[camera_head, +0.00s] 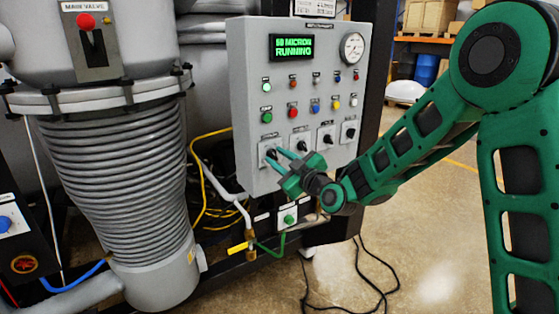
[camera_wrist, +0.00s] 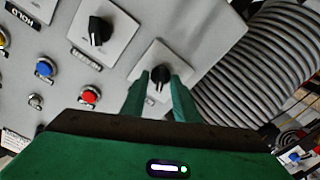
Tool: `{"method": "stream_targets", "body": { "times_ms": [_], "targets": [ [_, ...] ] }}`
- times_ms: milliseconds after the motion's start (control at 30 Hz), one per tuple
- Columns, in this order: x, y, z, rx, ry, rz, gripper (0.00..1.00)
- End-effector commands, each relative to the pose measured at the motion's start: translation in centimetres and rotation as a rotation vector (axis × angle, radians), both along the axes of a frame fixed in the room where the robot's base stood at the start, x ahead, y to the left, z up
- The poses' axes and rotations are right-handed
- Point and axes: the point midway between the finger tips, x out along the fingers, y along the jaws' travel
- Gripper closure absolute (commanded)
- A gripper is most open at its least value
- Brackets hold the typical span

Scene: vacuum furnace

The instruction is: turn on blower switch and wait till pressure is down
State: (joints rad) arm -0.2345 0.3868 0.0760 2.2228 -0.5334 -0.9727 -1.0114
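The grey control panel (camera_head: 245,100) carries a row of several black rotary switches on pale plates. My gripper (camera_head: 279,158) is at the leftmost switch (camera_head: 266,147) in the head view. In the wrist view this switch's knob (camera_wrist: 160,84) shows between the two green fingers of my gripper (camera_wrist: 160,86), with a gap beside it. The fingers are apart; contact with the knob cannot be made out. The green display (camera_head: 292,47) reads a MICRON value, apparently 50, and RUNNING. A round pressure gauge (camera_head: 352,47) sits beside it.
Coloured push buttons (camera_head: 315,105) fill the panel above the switches. A ribbed grey column (camera_head: 115,160) with a main valve box (camera_head: 92,40) stands left. A small box with a green button (camera_head: 288,218) and pipes are below the panel. Black cable (camera_head: 365,270) lies on the floor.

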Motion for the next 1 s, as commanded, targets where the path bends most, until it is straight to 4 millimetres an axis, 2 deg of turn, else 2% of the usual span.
{"method": "stream_targets", "body": {
  "times_ms": [67,167,200,267,300,667,1000],
  "targets": [
    [-0.01,-0.01,0.00,0.000,0.000,0.000,0.73],
    [-0.02,-0.01,0.00,0.000,0.000,0.000,0.97],
    [-0.02,-0.01,0.00,0.000,0.000,0.000,1.00],
    [-0.01,-0.02,0.01,0.000,0.000,0.000,1.00],
    [0.09,-0.71,-0.05,0.000,0.001,-0.005,1.00],
    [0.13,-0.30,0.04,0.055,0.036,-0.004,1.00],
    [0.22,-0.40,0.10,0.270,0.180,-0.005,1.00]
  ]
}}
